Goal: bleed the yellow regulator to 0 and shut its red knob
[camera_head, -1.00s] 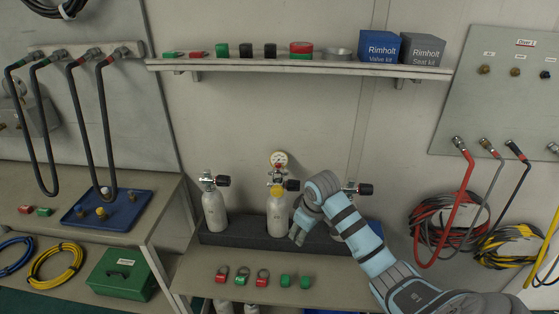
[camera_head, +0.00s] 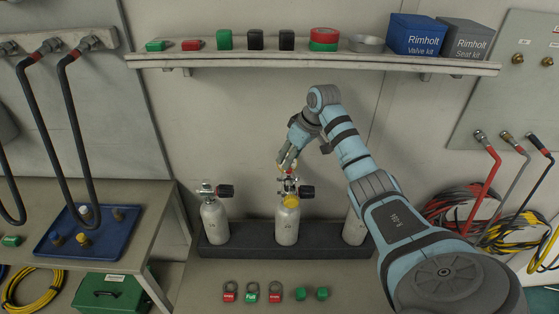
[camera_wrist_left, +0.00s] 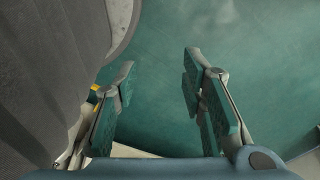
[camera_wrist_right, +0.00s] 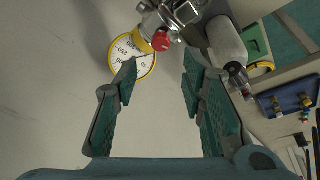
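The middle cylinder (camera_head: 287,225) stands upright with a yellow collar (camera_head: 291,201) under its regulator. In the right wrist view a white-faced gauge with a yellow rim (camera_wrist_right: 133,58) and a red knob (camera_wrist_right: 160,41) sit beyond the fingers. The gauge's needle reading is too small to tell. My right gripper (camera_head: 287,163) is just above the regulator and hides the gauge in the head view. My left gripper (camera_wrist_left: 160,85) is open and empty, outside the head view.
Grey cylinders stand at left (camera_head: 214,222) and right (camera_head: 353,230), the right one partly behind my arm. Locks (camera_head: 252,292) and green blocks lie on the bench front. A shelf (camera_head: 310,63) with boxes hangs above. A blue tray (camera_head: 88,230) is at left.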

